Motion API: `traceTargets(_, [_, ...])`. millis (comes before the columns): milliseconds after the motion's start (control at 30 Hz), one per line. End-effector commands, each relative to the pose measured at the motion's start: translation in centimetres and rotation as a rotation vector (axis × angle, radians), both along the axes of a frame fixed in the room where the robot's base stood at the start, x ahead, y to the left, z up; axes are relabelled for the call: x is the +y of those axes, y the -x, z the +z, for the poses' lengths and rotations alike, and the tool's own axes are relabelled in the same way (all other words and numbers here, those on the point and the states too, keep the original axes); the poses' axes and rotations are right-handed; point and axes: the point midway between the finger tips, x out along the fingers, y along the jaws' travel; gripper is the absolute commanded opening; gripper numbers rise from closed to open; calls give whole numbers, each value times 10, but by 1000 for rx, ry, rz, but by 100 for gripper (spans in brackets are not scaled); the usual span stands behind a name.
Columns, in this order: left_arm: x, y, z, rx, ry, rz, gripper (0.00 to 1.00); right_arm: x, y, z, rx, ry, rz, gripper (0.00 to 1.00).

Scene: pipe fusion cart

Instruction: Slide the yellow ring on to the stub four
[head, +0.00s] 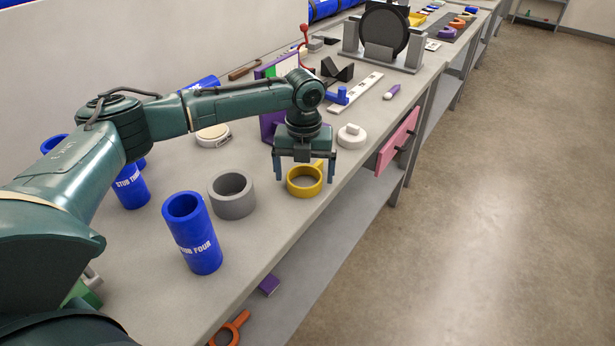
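The yellow ring (305,192) lies flat on the bench near its front edge. My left gripper (305,177) points down over the ring, with one finger on each side. The fingers are spread wider than the ring, with small gaps showing, and they look open; I cannot tell exactly how far above the bench they are. Stub four (194,240) is an upright blue hollow cylinder with white lettering, left of and nearer than the ring. Its open top is bare. My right gripper is not in view.
A grey ring (232,205) stands between stub four and the yellow ring. A white round part (351,137) and a pink drawer front (397,142) are to the right. The bench's front edge is close.

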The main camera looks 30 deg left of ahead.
Motion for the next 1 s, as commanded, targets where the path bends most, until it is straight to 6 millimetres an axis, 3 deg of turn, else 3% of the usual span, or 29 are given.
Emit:
traceTargets(500, [0,0,1,-1,1,0,49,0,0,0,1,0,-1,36])
traceTargets(767, [0,-1,4,-3,1,0,49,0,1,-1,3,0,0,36])
traceTargets(1000, [0,-1,42,-5,1,0,49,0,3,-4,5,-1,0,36])
